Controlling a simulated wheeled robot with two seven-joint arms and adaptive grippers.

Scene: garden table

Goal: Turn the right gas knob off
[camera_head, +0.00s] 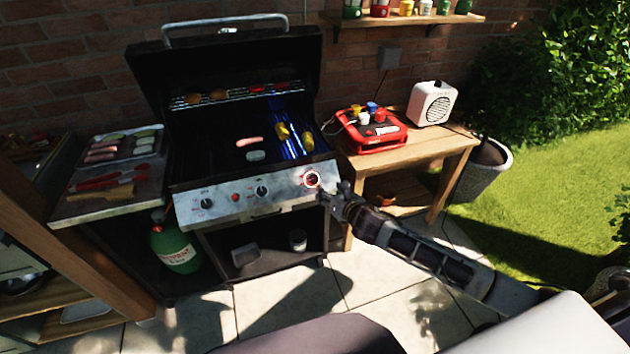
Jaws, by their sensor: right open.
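The gas grill (183,212) stands against the brick wall with its lid raised. Its front panel carries several knobs. The right gas knob (311,179) is at the panel's right end and shows a pale ring with red around it. Blue flame light glows inside the grill on the right. The middle knob (262,191) and the left knob (207,204) are further left. My right gripper (329,193) is open just right of and slightly below the right knob. I cannot tell whether its fingers touch the knob. My left gripper is not in view.
A wooden side table (455,146) with a red case (375,138) and a white speaker (432,103) stands right of the grill. A green gas bottle (176,246) is below left. The side shelf holds a food tray (112,160) and tools. Paving in front is clear.

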